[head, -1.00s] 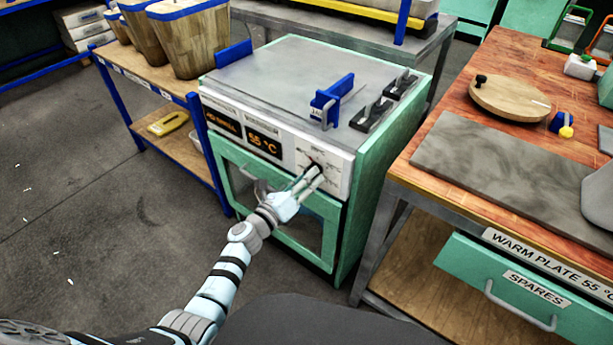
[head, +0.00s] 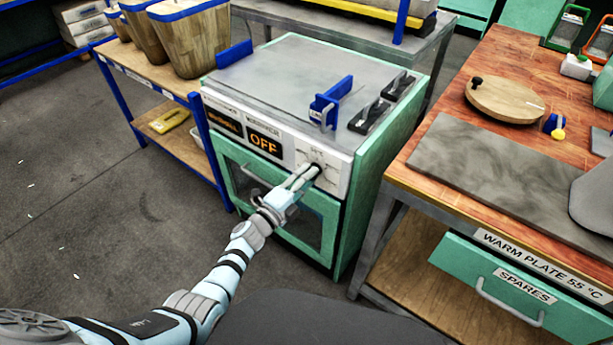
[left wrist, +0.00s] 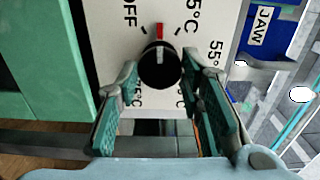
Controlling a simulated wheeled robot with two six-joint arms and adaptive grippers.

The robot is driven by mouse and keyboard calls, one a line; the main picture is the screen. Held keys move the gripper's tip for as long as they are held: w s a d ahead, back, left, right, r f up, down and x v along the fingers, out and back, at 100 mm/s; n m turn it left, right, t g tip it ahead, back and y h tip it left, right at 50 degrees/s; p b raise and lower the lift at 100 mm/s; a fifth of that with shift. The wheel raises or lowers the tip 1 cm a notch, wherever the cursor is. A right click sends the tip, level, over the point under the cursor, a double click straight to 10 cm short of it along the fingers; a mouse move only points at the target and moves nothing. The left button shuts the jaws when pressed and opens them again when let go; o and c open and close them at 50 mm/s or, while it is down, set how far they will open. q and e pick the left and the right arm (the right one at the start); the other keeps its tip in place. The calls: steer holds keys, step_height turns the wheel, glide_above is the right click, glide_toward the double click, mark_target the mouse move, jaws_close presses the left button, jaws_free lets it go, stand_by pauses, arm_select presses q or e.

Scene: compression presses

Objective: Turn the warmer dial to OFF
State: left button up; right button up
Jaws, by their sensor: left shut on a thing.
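The warmer (head: 330,215) is a green cabinet with a white front panel. Its black dial (head: 316,168) is at the panel's right end, and the orange display (head: 264,143) reads OFF. My left gripper (head: 308,174) reaches the dial from the front. In the left wrist view, its two teal-padded fingers (left wrist: 163,100) are on either side of the dial knob (left wrist: 160,68), shut on it. The knob's red-and-white pointer is straight up in that view, between the printed OFF (left wrist: 129,12) and a partly cut-off °C mark. The right gripper is not in view.
Blue jaw pieces (head: 328,101) and black clamps stand on the warmer's grey top (head: 285,70). A wooden workbench (head: 440,95) with a grey plate is at the right. A shelf with wooden buckets (head: 190,40) is at the left. The floor in front is clear.

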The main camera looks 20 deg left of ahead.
arm_select(q)
steer(key=shift+n+p, duration=0.7)
steer(key=shift+n, duration=2.2)
steer(key=o, duration=1.2)
steer(key=shift+c, duration=0.2)
steer(key=v, duration=1.2)
